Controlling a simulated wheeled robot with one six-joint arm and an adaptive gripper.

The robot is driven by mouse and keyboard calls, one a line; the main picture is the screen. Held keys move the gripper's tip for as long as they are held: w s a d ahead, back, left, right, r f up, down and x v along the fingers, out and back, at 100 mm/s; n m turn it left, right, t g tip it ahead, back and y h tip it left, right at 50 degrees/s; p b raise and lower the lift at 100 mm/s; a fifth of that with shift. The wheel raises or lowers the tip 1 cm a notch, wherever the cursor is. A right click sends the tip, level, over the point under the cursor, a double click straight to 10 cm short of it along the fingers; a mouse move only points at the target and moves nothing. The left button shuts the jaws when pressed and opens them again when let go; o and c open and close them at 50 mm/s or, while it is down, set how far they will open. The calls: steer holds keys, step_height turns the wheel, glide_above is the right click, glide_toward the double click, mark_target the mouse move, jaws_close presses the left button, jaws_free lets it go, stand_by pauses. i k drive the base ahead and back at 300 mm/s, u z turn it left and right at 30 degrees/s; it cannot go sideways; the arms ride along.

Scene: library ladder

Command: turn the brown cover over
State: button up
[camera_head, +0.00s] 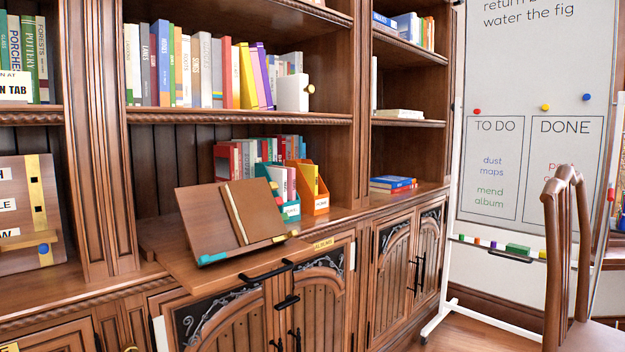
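A brown cover (262,207) leans on a tilted wooden book stand (207,218). A pale edge, like a page block, runs along the cover's left side. The cover lies on the right half of the stand, and its lower edge is near the stand's front lip (241,249). I cannot tell whether the cover is hinged to anything. My gripper is not in view.
The stand rests on a pulled-out wooden board (225,272) with a black handle. Teal (290,210) and orange (316,201) file boxes stand behind it. Shelves of books surround it. A whiteboard (540,120) and a chair (565,260) are at the right.

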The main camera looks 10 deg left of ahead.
mark_target(260, 216)
steer(key=u, duration=0.1)
steer(key=i, duration=0.65)
steer(key=u, duration=0.75)
steer(key=i, duration=0.5)
steer(key=u, duration=0.5)
